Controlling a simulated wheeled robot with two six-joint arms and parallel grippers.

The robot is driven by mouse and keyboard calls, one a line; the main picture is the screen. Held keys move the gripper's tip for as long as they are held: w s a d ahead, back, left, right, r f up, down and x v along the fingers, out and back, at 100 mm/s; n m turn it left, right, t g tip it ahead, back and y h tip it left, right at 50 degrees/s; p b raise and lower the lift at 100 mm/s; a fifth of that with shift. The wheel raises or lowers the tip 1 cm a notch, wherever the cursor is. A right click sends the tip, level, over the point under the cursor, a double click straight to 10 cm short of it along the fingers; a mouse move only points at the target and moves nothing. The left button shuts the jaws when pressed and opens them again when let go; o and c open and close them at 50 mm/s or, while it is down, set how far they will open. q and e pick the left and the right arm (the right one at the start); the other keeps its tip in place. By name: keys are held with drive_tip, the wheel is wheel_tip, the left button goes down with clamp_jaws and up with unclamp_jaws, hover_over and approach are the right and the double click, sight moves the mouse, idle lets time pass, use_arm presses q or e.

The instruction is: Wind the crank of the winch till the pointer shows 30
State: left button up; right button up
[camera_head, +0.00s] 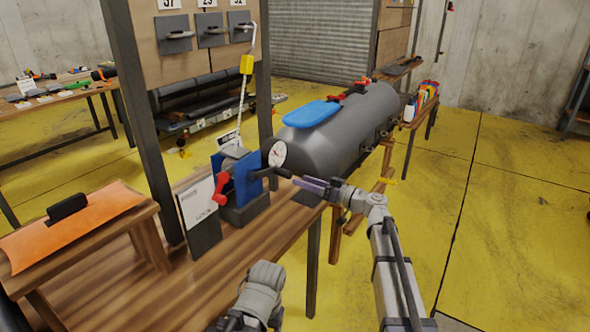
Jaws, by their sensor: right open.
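The winch (249,187) stands on the wooden bench, with blue side plates on a dark base and a red lever (220,187) on its left. A round white dial (277,154) sits at its upper right; its pointer is too small to read. The dark crank (268,172) sticks out to the right below the dial. My right gripper (298,183) is open, its purple-grey fingers beside the crank's outer end. I cannot tell whether they touch or straddle it. A grey part of my other arm shows at the bottom middle, but its fingers are not seen.
An orange piece (70,227) rests on a stand at left. A dark post (145,120) rises behind the bench (150,290). Yellow floor is clear at right.

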sight(291, 177)
drive_tip(key=shift+s+n, duration=0.1)
drive_tip(key=shift+n, duration=0.3)
drive_tip(key=shift+x, duration=3.85)
drive_tip(key=shift+r, duration=0.1)
clamp_jaws()
